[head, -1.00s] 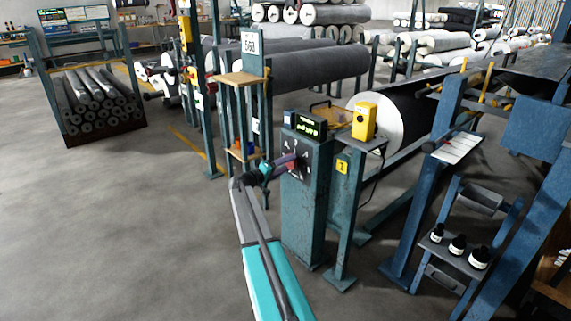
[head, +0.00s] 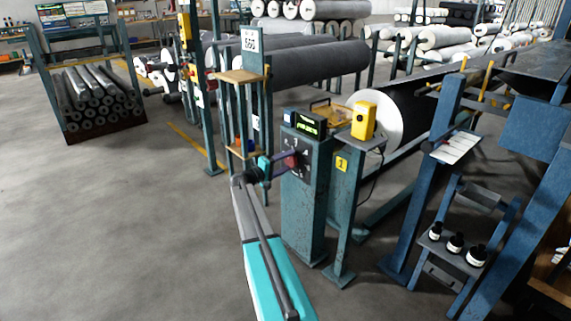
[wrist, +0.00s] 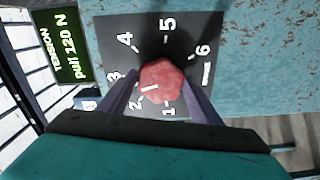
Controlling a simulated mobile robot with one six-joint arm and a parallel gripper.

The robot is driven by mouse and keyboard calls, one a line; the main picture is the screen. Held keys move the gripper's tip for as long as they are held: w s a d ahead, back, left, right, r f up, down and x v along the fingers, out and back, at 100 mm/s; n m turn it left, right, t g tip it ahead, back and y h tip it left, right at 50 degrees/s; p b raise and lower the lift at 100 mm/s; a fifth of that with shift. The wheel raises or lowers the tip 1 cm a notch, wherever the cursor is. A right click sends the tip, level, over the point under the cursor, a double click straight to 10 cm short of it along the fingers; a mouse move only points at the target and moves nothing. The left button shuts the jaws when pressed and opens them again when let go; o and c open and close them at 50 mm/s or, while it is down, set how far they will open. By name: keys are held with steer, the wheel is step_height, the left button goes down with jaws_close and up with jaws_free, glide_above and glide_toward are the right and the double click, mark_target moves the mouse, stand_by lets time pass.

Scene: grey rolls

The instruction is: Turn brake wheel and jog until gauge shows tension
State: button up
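The red brake knob (wrist: 162,82), with a white pointer mark, sits on a dark dial plate (wrist: 165,30) numbered 1 to 6. Its mark points toward the low numbers, near 2. My gripper (wrist: 161,78) has one purple finger on each side of the knob, tips against its sides. In the head view my gripper (head: 284,163) reaches the red knob (head: 291,160) on the front of the teal post (head: 302,215). The gauge (wrist: 62,45) shows green text, "TENSION" and "pull 120 N"; it also tops the post in the head view (head: 310,124).
A yellow box (head: 364,120) stands on a small shelf right of the post. Behind it is a large roll (head: 378,118). A blue frame with bottles (head: 455,243) stands at right. The floor at left (head: 110,220) is clear.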

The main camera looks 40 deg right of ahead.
steer(key=o, duration=0.3)
steer(key=shift+d, duration=0.1)
steer(key=a, duration=0.4)
steer(key=a+p, duration=0.1)
steer(key=a, duration=0.4)
steer(key=w+a, duration=0.1)
steer(key=a, duration=0.4)
steer(key=shift+r, duration=0.1)
